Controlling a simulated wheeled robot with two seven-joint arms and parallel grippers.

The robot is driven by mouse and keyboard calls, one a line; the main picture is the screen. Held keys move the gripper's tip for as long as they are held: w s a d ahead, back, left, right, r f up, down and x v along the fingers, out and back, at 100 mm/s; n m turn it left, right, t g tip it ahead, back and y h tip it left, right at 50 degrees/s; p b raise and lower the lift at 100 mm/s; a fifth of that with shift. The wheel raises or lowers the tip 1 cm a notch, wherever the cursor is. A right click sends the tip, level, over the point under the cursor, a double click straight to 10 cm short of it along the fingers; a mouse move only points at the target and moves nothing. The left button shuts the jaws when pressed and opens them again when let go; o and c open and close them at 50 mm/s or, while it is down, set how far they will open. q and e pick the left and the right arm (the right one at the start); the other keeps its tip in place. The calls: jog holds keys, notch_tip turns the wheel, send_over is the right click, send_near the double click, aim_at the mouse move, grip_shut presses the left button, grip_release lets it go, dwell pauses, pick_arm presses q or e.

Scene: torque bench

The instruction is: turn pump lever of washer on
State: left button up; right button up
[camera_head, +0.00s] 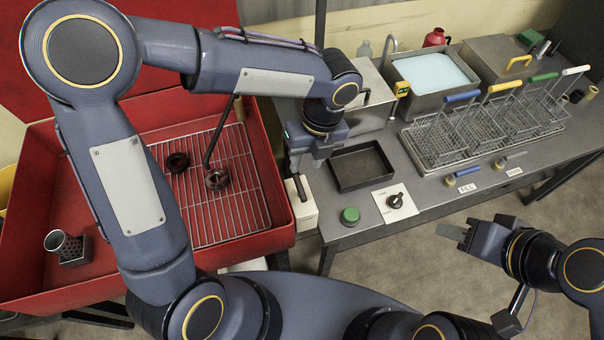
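The washer (285,236) is a red open basin at the left with its red lid raised. A small white box (304,212) is fixed at its right side, with a short dark lever (301,188) on its face. My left gripper (305,163) points down just above the box and lever, with a gap between its fingers and nothing visible in it. It looks apart from the lever, but the distance in depth is hard to tell. My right gripper (455,228) is off the front of the bench at the right, far from the lever; its finger gap is unclear.
A wire rack (235,205) with dark ring parts and a bent spout is in the washer. The grey bench (420,200) to the right holds a black tray (345,182), a green-topped item (350,215), a knob plate (392,205), wire baskets (440,145) and a water bath (432,72).

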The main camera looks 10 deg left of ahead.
aim_at(300, 185)
pick_arm(q)
jog(key=f, duration=0.5)
jog(key=a+f, duration=0.1)
jog(key=f, duration=0.2)
jog(key=shift+s, duration=0.35)
jog(key=shift+r, duration=0.1)
grip_shut()
